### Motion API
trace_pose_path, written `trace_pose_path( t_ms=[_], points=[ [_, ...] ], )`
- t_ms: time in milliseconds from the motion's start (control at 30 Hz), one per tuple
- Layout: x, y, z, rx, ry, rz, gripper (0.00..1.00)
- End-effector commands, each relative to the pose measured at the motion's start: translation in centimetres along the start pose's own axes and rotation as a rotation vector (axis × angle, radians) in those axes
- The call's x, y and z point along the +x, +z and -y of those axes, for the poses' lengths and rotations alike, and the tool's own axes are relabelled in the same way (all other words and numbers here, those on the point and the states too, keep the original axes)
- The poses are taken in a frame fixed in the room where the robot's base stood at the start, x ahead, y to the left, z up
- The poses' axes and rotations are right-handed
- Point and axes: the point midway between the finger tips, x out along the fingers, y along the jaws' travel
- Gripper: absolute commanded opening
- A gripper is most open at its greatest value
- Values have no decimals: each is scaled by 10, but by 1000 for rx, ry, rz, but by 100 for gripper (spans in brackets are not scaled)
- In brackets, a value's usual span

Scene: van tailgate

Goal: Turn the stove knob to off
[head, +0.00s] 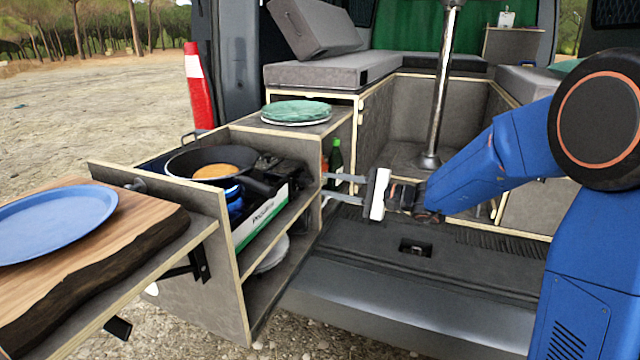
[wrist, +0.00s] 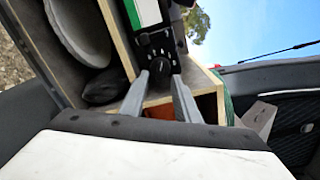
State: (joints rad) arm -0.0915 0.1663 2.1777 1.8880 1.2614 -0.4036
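The stove (head: 262,222), with a white and green front panel, sits in the pull-out kitchen box. A black pan (head: 180,163) holding a round golden food stands on it. In the wrist view the black stove knob (wrist: 158,54) is on a dark panel with white markings, just beyond my fingertips and roughly between them. I cannot make out its exact setting. My gripper (head: 326,186) is to the right of the stove, fingers pointing left. In the wrist view my gripper (wrist: 160,78) is open and empty, apart from the knob. The knob is not clear in the head view.
A green plate stack (head: 297,111) stands on the box top behind the stove. A wooden board (head: 150,218) with a blue plate (head: 58,222) is at left. A metal pole (head: 440,90) rises behind my arm.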

Motion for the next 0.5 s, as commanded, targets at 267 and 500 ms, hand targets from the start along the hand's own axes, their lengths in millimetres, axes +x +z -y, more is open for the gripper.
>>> trace_pose_path(
  t_ms=[267,500],
  points=[
    [33,0,0,0,0,0,29],
    [39,0,0,-1,0,-1,29]
  ],
)
